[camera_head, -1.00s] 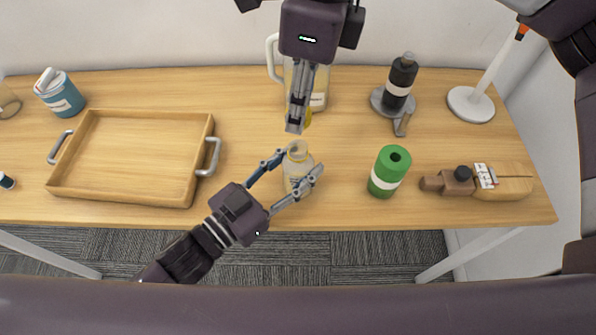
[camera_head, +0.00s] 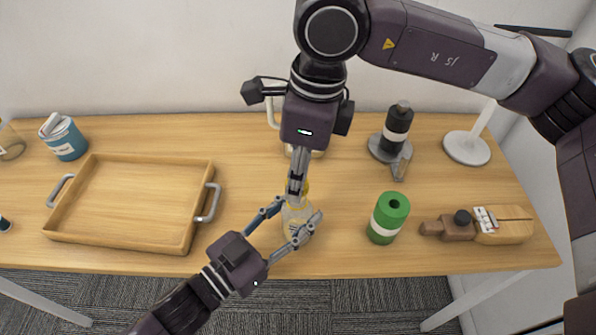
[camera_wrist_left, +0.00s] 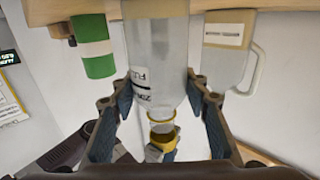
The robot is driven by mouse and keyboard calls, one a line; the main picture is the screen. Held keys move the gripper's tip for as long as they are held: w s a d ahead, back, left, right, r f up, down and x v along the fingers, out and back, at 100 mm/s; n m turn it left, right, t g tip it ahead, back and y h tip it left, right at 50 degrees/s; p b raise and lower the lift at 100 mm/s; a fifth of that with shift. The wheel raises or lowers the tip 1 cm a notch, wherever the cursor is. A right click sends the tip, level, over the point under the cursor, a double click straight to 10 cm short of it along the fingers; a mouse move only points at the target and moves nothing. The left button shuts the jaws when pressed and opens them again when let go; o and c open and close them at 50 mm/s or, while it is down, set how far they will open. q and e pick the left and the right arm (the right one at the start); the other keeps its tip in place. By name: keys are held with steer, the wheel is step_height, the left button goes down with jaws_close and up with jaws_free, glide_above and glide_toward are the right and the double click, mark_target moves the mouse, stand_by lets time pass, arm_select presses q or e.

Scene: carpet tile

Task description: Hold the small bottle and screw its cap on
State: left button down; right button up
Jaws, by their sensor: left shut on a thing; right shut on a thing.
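The small bottle (camera_head: 297,222) is pale and clear with a printed label, and stands upright near the table's front edge. My left gripper (camera_head: 299,210) is shut around its body from the front left. In the left wrist view the bottle (camera_wrist_left: 158,60) appears upside down between the two fingers. The yellow cap (camera_wrist_left: 163,137) is at the bottle's mouth, gripped by my right gripper (camera_wrist_left: 158,152). In the head view the right gripper (camera_head: 297,189) points down from above and mostly hides the cap. I cannot tell how far the cap sits over the neck.
A wooden tray (camera_head: 120,246) lies to the left. A black bottle on a grey stand (camera_head: 397,127) is behind. A handled jug (camera_wrist_left: 222,55) stands behind the bottle.

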mark_target(297, 216)
steer(key=shift+f, duration=0.1)
steer(key=shift+f, duration=0.8)
steer(key=shift+f, duration=0.6)
